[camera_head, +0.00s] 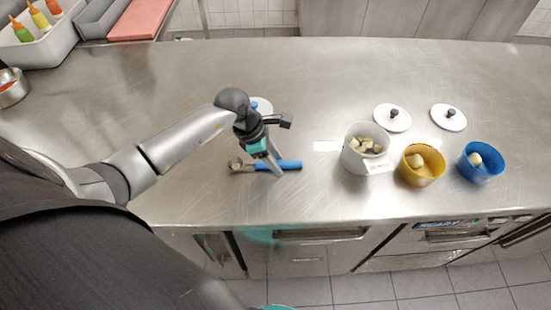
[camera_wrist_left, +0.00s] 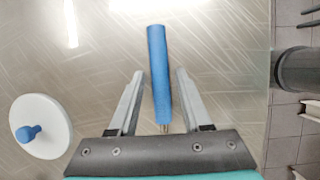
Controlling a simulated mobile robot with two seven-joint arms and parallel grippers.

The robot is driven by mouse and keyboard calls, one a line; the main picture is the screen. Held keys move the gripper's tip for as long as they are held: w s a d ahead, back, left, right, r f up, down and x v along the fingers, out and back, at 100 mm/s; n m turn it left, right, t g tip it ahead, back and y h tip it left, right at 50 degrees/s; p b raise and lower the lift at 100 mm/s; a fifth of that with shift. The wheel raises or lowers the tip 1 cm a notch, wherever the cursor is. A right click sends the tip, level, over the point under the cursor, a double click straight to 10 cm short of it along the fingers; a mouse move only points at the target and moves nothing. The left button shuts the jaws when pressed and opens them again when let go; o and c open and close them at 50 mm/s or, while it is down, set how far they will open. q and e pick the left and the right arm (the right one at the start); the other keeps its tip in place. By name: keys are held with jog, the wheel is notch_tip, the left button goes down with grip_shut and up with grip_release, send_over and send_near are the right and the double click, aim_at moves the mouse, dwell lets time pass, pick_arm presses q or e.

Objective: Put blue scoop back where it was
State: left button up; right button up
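The blue scoop lies on the steel counter, with its blue handle (camera_head: 291,164) pointing right and its small metal end (camera_head: 236,163) to the left in the head view. In the left wrist view the blue handle (camera_wrist_left: 158,60) runs between the two fingers. My left gripper (camera_head: 277,170) is open over the scoop, its fingers (camera_wrist_left: 160,72) apart on either side of the handle with visible gaps. Part of the scoop is hidden behind the gripper. My right gripper is not in view.
A white lid with a blue knob (camera_wrist_left: 42,130) lies beside the gripper. A white tub (camera_head: 353,159), a yellow tub (camera_head: 421,177) and a blue tub (camera_head: 481,174) stand to the right. Two white lids (camera_head: 383,122) (camera_head: 440,122) lie behind them. The counter's back is clear.

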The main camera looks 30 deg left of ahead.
aim_at(257, 164)
pick_arm(q)
jog(key=shift+o, duration=0.4)
jog(key=shift+r, duration=0.25)
jog(key=v, duration=1.1)
jog(key=shift+a+r+p, duration=0.15)
jog(key=shift+r+p, duration=0.2)
jog(key=shift+p, duration=0.05)
